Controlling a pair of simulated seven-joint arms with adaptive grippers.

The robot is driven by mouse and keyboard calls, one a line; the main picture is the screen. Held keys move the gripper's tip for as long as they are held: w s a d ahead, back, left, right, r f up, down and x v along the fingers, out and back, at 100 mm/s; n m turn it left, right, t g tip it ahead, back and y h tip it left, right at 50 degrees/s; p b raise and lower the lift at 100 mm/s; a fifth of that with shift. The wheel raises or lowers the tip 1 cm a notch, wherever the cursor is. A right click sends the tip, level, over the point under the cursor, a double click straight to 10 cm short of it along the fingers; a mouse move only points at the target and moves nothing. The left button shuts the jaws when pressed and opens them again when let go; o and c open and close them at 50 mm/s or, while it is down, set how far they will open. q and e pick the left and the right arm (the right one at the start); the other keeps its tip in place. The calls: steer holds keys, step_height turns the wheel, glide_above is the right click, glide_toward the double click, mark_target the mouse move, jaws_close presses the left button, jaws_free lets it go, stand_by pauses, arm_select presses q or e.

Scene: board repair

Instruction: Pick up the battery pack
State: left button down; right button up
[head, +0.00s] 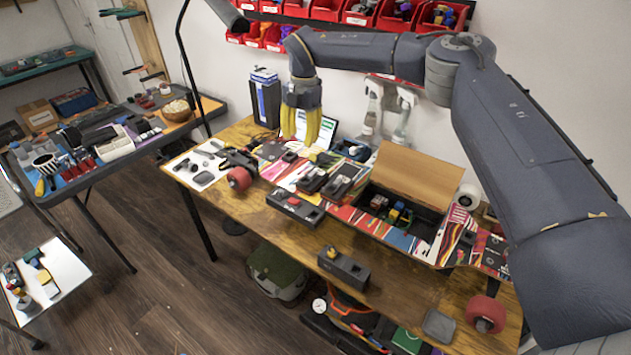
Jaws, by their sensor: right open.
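My right gripper (300,122), with yellow fingers, hangs pointing down over the back of the wooden workbench (215,183), in front of a laptop. Its fingers are apart and nothing shows between them. I cannot tell for sure which thing is the battery pack. Candidates are a long dark block (343,270) at the bench's front edge and a dark box (296,205) further back. Both lie apart from the gripper. A colourful board (420,245) has an open compartment with small coloured parts inside. My left gripper is not in view.
A brown lid (420,175) stands raised behind the compartment. Red wheels (485,314) sit near the board's ends. A tall dark box (265,98) stands left of the gripper. Red bins (355,12) line the wall.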

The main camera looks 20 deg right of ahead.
steer(key=d+r, duration=0.2)
steer(key=d, duration=0.2)
steer(key=m+h, duration=0.1)
glide_above(313, 172)
step_height(313, 172, down, 12)
steer(key=shift+d+r, duration=0.15)
steer(key=shift+s+f, duration=0.1)
steer(key=shift+f, duration=2.5)
steer(key=shift+a, duration=0.2)
jaws_close()
